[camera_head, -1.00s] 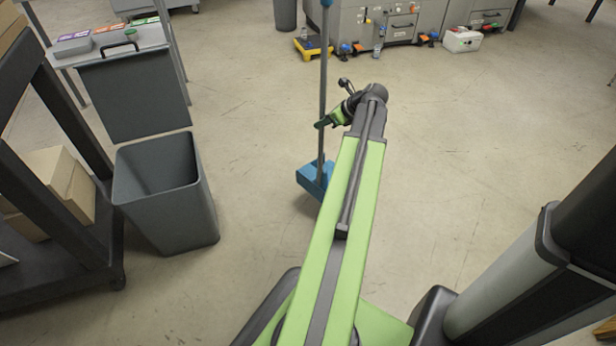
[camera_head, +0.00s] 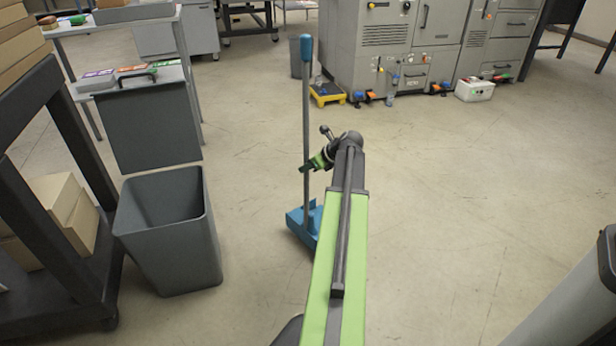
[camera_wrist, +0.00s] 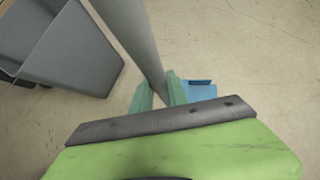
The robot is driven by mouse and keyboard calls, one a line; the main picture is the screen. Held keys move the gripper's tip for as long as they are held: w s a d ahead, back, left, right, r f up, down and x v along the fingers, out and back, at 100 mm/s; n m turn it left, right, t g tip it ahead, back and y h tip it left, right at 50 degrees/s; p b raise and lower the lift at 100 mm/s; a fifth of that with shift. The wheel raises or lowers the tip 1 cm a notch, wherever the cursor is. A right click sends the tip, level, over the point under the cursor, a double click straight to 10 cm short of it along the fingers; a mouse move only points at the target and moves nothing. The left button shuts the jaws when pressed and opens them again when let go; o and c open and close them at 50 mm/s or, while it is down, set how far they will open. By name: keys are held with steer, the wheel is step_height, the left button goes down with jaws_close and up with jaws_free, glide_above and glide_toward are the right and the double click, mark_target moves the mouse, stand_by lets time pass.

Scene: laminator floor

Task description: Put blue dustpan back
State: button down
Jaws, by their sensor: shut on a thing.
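The blue dustpan (camera_head: 297,222) has a long upright grey handle with a blue grip (camera_head: 306,62) at its top. My gripper (camera_head: 309,164) is shut on the handle partway up, and the handle stands roughly vertical. In the wrist view the two green fingers of my gripper (camera_wrist: 158,93) are on either side of the grey handle (camera_wrist: 131,35), and part of the blue pan (camera_wrist: 202,90) shows below. The pan is at or close to the floor; I cannot tell whether it touches. My arm hides its right part.
A grey open bin (camera_head: 172,235) stands left of the dustpan, beside a dark shelf with cardboard boxes (camera_head: 62,215). A table (camera_head: 130,85) is behind the bin. Grey machines (camera_head: 420,45), a yellow step (camera_head: 327,94) and a white box (camera_head: 474,90) are at the back.

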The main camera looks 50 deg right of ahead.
step_height(320, 180, down, 3)
steer(key=shift+f+b, duration=0.2)
steer(key=shift+b, duration=1)
steer(key=c, duration=1.3)
jaws_free()
steer(key=shift+f, duration=0.1)
steer(key=p+v, duration=0.8)
steer(key=v, duration=0.4)
